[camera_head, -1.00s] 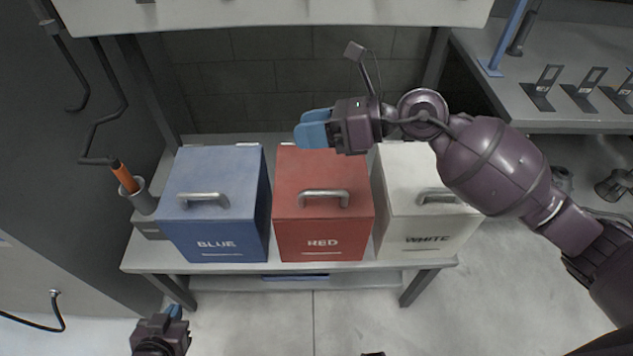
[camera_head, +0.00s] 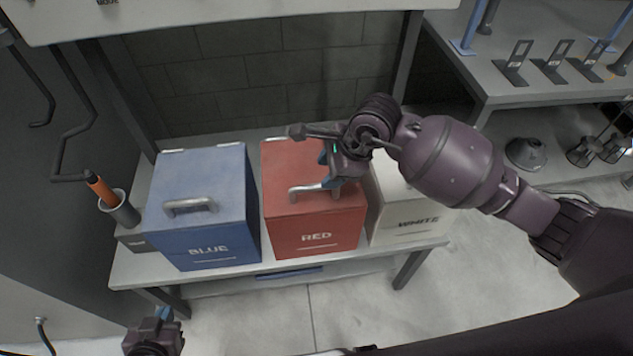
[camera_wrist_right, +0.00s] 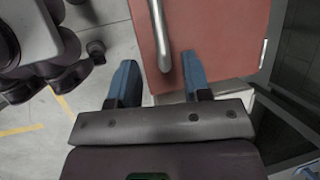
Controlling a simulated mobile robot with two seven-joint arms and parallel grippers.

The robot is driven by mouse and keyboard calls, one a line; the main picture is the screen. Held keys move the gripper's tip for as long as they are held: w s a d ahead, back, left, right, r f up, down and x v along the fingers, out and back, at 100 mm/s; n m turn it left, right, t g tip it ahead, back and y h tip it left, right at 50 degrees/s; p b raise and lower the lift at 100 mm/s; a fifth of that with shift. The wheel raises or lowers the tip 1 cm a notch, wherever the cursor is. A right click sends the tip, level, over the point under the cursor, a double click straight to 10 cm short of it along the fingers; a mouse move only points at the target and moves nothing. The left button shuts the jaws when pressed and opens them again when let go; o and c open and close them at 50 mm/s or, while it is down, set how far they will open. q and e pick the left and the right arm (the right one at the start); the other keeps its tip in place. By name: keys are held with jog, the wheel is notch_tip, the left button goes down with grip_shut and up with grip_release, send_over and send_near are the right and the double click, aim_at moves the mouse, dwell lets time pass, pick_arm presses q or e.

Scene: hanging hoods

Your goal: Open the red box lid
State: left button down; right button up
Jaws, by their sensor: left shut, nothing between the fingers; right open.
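The red box (camera_head: 316,232) stands in the middle of a low bench, its lid (camera_head: 280,165) closed. A metal bar handle (camera_head: 300,193) is on the lid. My right gripper (camera_head: 326,172) is open and close over the handle's right end, pointing down at the lid. In the right wrist view the two blue fingers (camera_wrist_right: 160,68) are apart, with the near end of the handle (camera_wrist_right: 160,35) between their tips in the picture. I cannot tell whether they touch it. My left gripper (camera_head: 164,314) is shut and empty, low at the left, in front of the bench.
A blue box (camera_head: 207,245) stands left of the red one and a white box (camera_head: 405,225) right of it, partly behind my right arm. A cup with an orange-handled tool (camera_head: 120,210) is at the bench's left end. A shelf (camera_head: 110,22) overhangs the back.

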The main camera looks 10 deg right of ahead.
aim_at(315, 186)
jog(key=x, duration=0.6)
jog(key=shift+a+f+b, duration=0.15)
jog(key=shift+f+b, duration=0.05)
jog(key=shift+b, duration=0.1)
grip_shut()
